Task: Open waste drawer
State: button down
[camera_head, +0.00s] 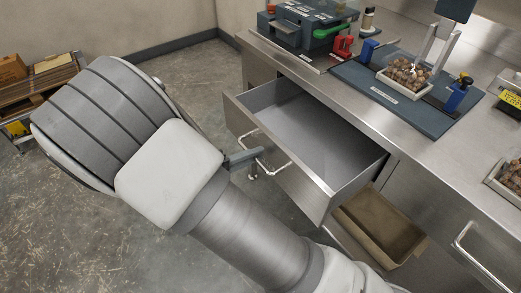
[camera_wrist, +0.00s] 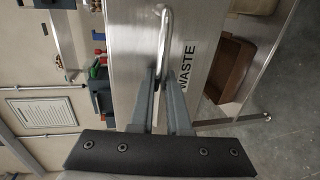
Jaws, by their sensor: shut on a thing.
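The waste drawer (camera_head: 290,178) stands pulled out from the steel counter in the head view, and its grey interior looks empty. Its front (camera_wrist: 132,45) bears the word WASTE in the wrist view. The bar handle (camera_wrist: 165,30) is on that front; it also shows in the head view (camera_head: 277,163). My gripper (camera_wrist: 161,82) is shut on the handle, with a finger on each side of it. In the head view my gripper (camera_head: 245,156) reaches the handle from the left, and my arm hides part of the floor.
A brown bin (camera_head: 382,222) sits below and right of the drawer. The counter (camera_head: 345,95) holds a dark machine (camera_head: 300,25), a blue mat (camera_head: 440,117) and a tray of brown items (camera_head: 408,76). Floor left of the drawer is open.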

jog(key=c, duration=0.9)
grip_release()
jog(key=shift+a, duration=0.1)
jog(key=p+v, duration=0.2)
jog(key=v, duration=1.5)
jog(key=shift+s+a+p, duration=0.1)
jog(key=shift+p, duration=0.3)
jog(key=shift+r, duration=0.1)
